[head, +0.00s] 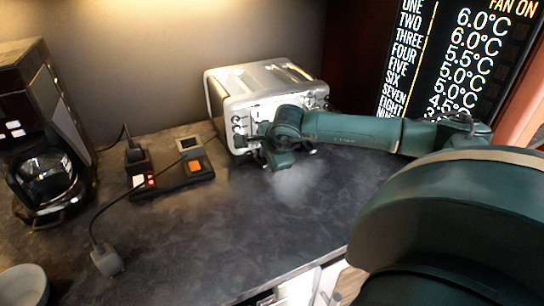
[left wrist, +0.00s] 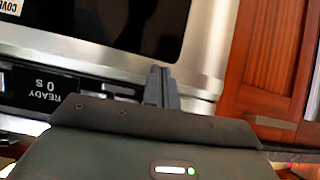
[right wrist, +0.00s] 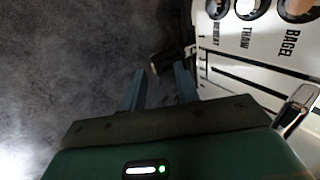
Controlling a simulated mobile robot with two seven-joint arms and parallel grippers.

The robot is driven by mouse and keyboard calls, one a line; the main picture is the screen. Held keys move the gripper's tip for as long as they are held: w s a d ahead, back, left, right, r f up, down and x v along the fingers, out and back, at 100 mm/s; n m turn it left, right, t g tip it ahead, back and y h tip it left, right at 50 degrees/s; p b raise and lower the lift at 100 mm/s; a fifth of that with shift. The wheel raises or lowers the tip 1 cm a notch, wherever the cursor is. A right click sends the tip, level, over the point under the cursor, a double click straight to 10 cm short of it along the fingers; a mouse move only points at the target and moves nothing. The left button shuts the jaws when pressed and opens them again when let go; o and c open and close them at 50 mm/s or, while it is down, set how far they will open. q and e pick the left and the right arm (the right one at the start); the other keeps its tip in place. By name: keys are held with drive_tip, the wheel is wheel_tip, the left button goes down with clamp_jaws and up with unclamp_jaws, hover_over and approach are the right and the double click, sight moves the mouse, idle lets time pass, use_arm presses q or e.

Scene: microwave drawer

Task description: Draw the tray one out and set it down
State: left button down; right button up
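The silver toaster (head: 262,86) stands at the back of the dark counter in the head view. Its front shows at the upper right of the right wrist view (right wrist: 245,55), with labelled round buttons and narrow slots. My right gripper (right wrist: 160,80) is open beside the toaster front. A small dark tab (right wrist: 172,58) sticks out from the toaster just ahead of its fingertips; I cannot tell whether it belongs to a tray. My left gripper (left wrist: 161,72) is shut with nothing visible between its fingers, before a steel microwave front (left wrist: 190,52). No tray shows clearly.
A coffee maker (head: 42,150) stands at the left. A black device with an orange button (head: 170,178) and a corded plug (head: 106,260) lie on the counter. A bowl (head: 22,286) is at the lower left. The middle of the counter (head: 220,235) is clear.

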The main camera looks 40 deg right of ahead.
drive_tip(key=shift+w+d+f, duration=0.1)
drive_tip(key=shift+w+f, duration=0.2)
drive_tip(key=shift+f, duration=0.25)
drive_tip(key=c, duration=0.7)
clamp_jaws()
drive_tip(key=shift+o, duration=0.8)
unclamp_jaws()
clamp_jaws()
drive_tip(key=shift+r, duration=0.1)
